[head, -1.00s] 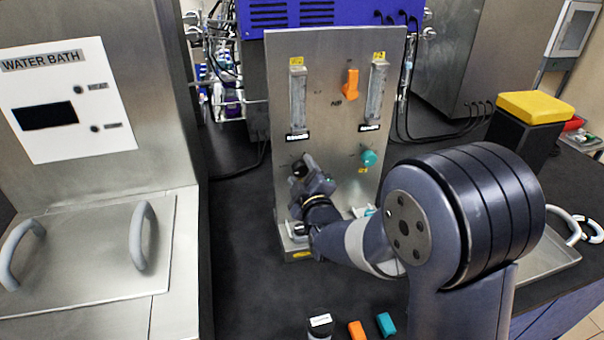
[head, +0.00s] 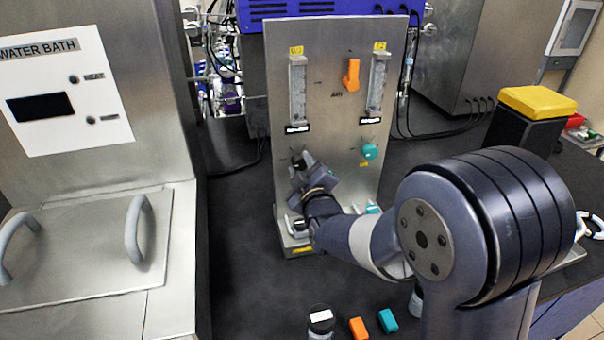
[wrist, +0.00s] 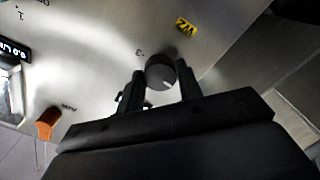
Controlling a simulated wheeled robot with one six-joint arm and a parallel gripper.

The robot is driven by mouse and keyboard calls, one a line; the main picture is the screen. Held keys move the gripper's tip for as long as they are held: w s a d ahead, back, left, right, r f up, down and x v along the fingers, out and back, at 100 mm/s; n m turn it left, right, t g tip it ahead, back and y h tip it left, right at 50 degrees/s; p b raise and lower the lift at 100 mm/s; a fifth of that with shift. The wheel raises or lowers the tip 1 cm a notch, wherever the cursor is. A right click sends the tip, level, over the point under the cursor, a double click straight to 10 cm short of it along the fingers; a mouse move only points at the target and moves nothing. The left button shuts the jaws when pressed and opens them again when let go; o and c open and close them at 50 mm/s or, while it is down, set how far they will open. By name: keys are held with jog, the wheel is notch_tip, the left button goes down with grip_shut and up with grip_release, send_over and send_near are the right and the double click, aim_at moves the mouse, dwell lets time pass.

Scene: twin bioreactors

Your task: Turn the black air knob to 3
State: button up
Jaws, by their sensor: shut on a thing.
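The black air knob (wrist: 160,74) sits on the steel panel (head: 330,75), and in the wrist view it lies between my two fingers. A pale pointer line shows on its face. My gripper (wrist: 160,88) is shut on the knob. In the head view my gripper (head: 303,168) reaches the panel's lower left, and the black knob (head: 297,160) is partly hidden behind it. The scale numbers around the knob are too small or covered to read. A left flowmeter tube (head: 298,90) stands above the knob.
A teal knob (head: 370,151) is to the right on the panel, with an orange lever (head: 351,75) higher up. A water bath (head: 75,220) stands at the left. A dark bottle (head: 321,320), orange block (head: 358,328) and teal block (head: 388,321) are on the bench in front.

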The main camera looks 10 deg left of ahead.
jog(key=m+b, duration=0.1)
jog(key=b, duration=0.1)
jog(key=m+b, duration=0.2)
jog(key=b, duration=0.1)
jog(key=shift+f+m, duration=0.3)
jog(key=shift+f, duration=0.05)
jog(key=m+b, duration=0.5)
jog(key=b, duration=0.2)
jog(key=m+b, duration=0.3)
jog(key=m, duration=0.1)
jog(key=shift+r+b, duration=0.15)
jog(key=shift+b, duration=0.2)
jog(key=m+b, duration=0.3)
jog(key=m, duration=0.1)
jog(key=shift+m, duration=0.3)
jog(key=m+b, duration=0.2)
jog(key=m, duration=0.2)
jog(key=shift+r+m, duration=0.15)
jog(key=shift+m, duration=0.15)
jog(key=m+b, duration=0.1)
jog(key=m, duration=0.3)
jog(key=m+b, duration=0.1)
jog(key=m, duration=0.3)
jog(key=shift+m, duration=2.3)
